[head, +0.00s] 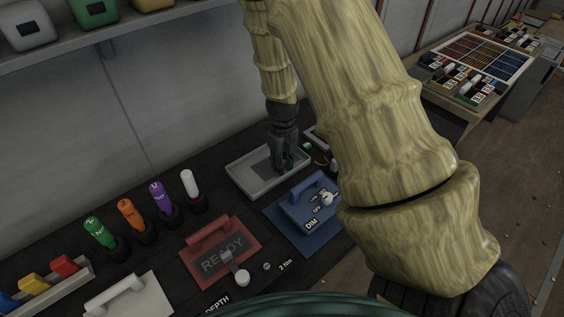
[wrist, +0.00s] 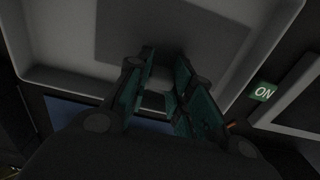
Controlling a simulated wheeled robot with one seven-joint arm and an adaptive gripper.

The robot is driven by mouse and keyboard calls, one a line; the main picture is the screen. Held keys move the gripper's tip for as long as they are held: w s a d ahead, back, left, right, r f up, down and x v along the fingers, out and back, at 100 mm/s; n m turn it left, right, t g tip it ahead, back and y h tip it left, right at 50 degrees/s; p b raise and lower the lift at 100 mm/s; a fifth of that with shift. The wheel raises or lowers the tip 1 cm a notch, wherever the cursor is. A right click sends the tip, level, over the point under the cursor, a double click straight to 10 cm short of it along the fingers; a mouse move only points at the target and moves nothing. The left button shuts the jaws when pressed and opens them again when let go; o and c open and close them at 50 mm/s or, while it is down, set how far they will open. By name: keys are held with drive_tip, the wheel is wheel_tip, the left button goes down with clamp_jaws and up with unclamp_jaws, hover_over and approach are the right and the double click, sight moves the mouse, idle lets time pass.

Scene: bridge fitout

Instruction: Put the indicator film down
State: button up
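A dark grey flat rectangle, which looks like the indicator film (wrist: 112,35), shows against the floor of a pale grey tray (wrist: 40,30) in the wrist view. Whether it touches the tray floor is hard to tell. In the head view the tray (head: 243,186) stands at the back of the dark bench, with a dark patch in it beside my gripper. My gripper (head: 283,165) points down over the tray. In the wrist view its green-padded fingers (wrist: 167,70) stand apart with a visible gap, and the rectangle lies just beyond their tips.
A blue DIM block (head: 300,215) sits right of the tray's front. A red READY plate (head: 205,262) and coloured cylinders (head: 160,198) stand to the left. A green ON label (wrist: 263,92) is near the tray's right side. My arm hides part of the bench.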

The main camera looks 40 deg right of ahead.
drive_tip(key=o, duration=0.4)
drive_tip(key=shift+c, duration=0.2)
wheel_tip(320, 180, up, 12)
drive_tip(key=shift+r+b, duration=0.15)
drive_tip(key=shift+b, duration=0.3)
idle(0.4)
